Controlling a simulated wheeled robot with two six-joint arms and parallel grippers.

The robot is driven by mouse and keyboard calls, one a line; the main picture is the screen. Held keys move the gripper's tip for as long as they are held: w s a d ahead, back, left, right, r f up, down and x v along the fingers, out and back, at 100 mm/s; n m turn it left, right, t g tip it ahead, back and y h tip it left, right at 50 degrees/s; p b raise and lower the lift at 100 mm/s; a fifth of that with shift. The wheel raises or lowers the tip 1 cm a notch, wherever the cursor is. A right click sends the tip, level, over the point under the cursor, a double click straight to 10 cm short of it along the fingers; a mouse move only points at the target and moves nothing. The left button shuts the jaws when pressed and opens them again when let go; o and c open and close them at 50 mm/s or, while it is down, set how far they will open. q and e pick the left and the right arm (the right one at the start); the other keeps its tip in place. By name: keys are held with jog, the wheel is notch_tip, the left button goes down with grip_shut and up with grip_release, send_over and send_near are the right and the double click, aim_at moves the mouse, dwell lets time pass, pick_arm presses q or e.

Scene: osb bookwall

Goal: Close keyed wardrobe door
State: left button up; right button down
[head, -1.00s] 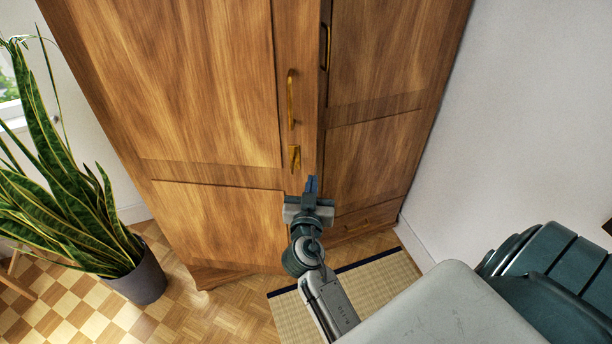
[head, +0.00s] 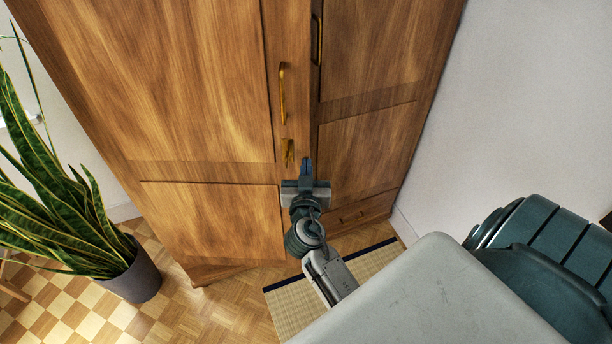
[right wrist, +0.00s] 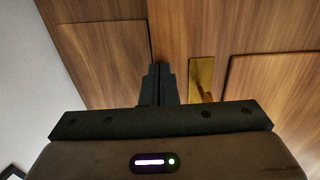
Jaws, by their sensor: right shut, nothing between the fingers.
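The wooden wardrobe's left door (head: 200,90) has a long brass handle (head: 282,93) and a brass lock plate (head: 288,152) below it. This door seems to stand slightly proud of the right door (head: 362,145), so it looks a little ajar. In the right wrist view the lock plate (right wrist: 201,75) has a key (right wrist: 206,97) sticking out. My right gripper (head: 306,168) is shut and empty, just right of and below the lock plate, near the door's free edge. Its closed fingers (right wrist: 160,85) point at the wardrobe beside the plate; contact cannot be told. My left gripper is not in view.
A potted snake plant (head: 132,275) stands on the floor at the left. A woven mat (head: 295,305) lies before the wardrobe. A white wall (head: 500,110) closes the right side. A drawer (head: 360,213) sits under the right door.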

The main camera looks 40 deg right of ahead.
jog(key=w+d+n+t+y+b, duration=0.1)
jog(key=w+d+y, duration=0.1)
jog(key=w+d, duration=0.3)
jog(key=w+d+n+t+y+b, duration=0.1)
jog(key=w+d+n+y, duration=0.1)
jog(key=w, duration=0.8)
jog(key=d+y, duration=0.1)
jog(key=d, duration=0.1)
jog(key=shift+w+d+n+t, duration=0.2)
jog(key=shift+d+n+t, duration=0.1)
jog(key=shift+d, duration=0.05)
jog(key=shift+r, duration=0.1)
